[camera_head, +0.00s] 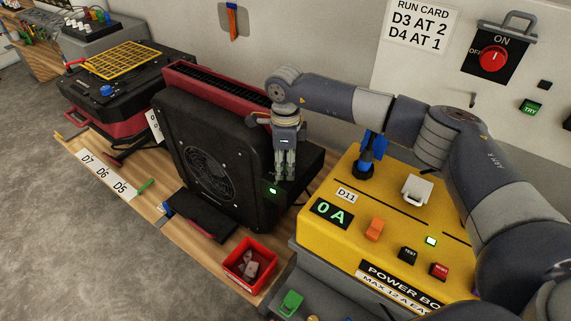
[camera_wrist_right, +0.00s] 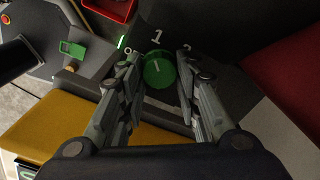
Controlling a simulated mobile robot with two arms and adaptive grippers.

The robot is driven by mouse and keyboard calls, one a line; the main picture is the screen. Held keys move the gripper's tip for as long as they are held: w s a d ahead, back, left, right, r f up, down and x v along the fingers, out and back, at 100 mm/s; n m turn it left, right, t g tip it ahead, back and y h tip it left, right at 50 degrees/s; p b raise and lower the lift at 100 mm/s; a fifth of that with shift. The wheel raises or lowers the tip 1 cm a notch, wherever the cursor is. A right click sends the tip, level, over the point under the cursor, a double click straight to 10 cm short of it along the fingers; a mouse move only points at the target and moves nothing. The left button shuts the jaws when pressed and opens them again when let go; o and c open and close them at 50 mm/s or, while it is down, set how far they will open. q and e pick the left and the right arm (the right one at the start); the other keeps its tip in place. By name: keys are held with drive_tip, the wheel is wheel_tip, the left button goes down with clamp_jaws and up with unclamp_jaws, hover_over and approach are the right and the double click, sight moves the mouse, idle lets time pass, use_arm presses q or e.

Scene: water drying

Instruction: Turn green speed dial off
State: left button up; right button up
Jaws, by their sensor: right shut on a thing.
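The green speed dial (camera_wrist_right: 158,70) shows in the wrist view on a dark housing, with white marks 0, 1 and 2 around it. A pale line on its face appears to point toward 1. My right gripper (camera_wrist_right: 159,78) has its fingers on both sides of the dial and is shut on it. In the head view my right gripper (camera_head: 285,175) points down at the dark box on the side of the black fan unit (camera_head: 205,150). The dial is hidden there behind the fingers. A small green light (camera_head: 272,190) glows beside them. My left gripper is not in view.
A yellow power box (camera_head: 350,225) reading "0 A" stands right of the fan, with a blue plug (camera_head: 375,145) on top. A red bin (camera_head: 243,268) sits in front. A red knob (camera_head: 492,60) is on the wall panel. Grey floor (camera_head: 70,240) is clear at left.

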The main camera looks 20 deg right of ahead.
sight(285, 168)
drive_tip(key=o, duration=1.1)
drive_tip(key=shift+c, duration=0.2)
wheel_tip(285, 168, up, 12)
